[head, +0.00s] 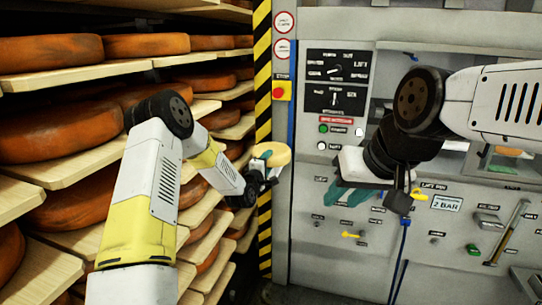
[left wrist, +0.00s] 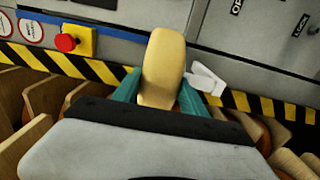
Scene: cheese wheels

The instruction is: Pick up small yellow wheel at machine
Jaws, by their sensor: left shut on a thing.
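The small yellow wheel (head: 272,153) is a pale yellow round cheese, held in front of the machine's left edge in the head view. In the left wrist view the wheel (left wrist: 163,68) stands between the teal fingers of my left gripper (left wrist: 160,95). My left gripper (head: 266,172) is shut on it, and no shelf or surface shows touching the wheel. My right gripper (head: 350,192), with teal fingers, is in front of the machine panel at centre right. Whether its fingers are apart is not clear.
Wooden shelves with several large orange cheese wheels (head: 55,52) fill the left side. The grey machine (head: 330,25) has a red stop button (head: 279,92), knobs and levers on its front. A yellow-black striped post (head: 262,60) stands between the shelves and the machine.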

